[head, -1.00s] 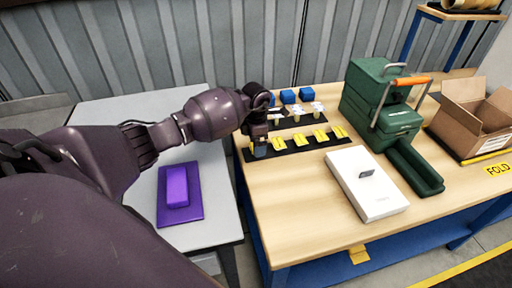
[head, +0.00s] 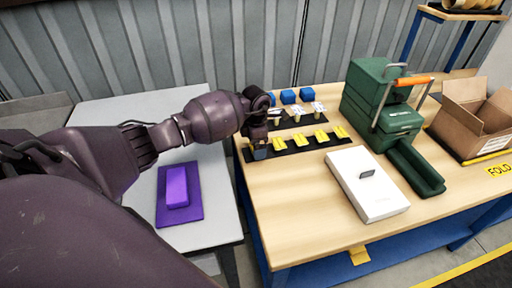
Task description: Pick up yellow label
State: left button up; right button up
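Several yellow labels stand in a row on a black strip (head: 310,146) near the left end of the wooden table. The leftmost visible yellow label (head: 279,144) is just right of my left gripper, and another yellow label (head: 301,139) is beside it. My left gripper (head: 259,153) points down at the left end of the strip, very near its surface. Its fingers are small and dark, so I cannot tell whether they are open or shut, or whether a label is between them. My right gripper is not in view.
Blue blocks (head: 289,96) and small white-topped items (head: 318,108) stand behind the strip. A white box (head: 367,184), a green machine (head: 380,105) and an open carton (head: 474,115) are to the right. A purple block (head: 177,188) lies on the grey table (head: 218,205).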

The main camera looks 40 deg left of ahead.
pick_arm(q)
jog(key=shift+c, duration=1)
jog(key=c, duration=0.7)
jog(key=shift+o, duration=0.2)
jog(key=shift+r, duration=0.15)
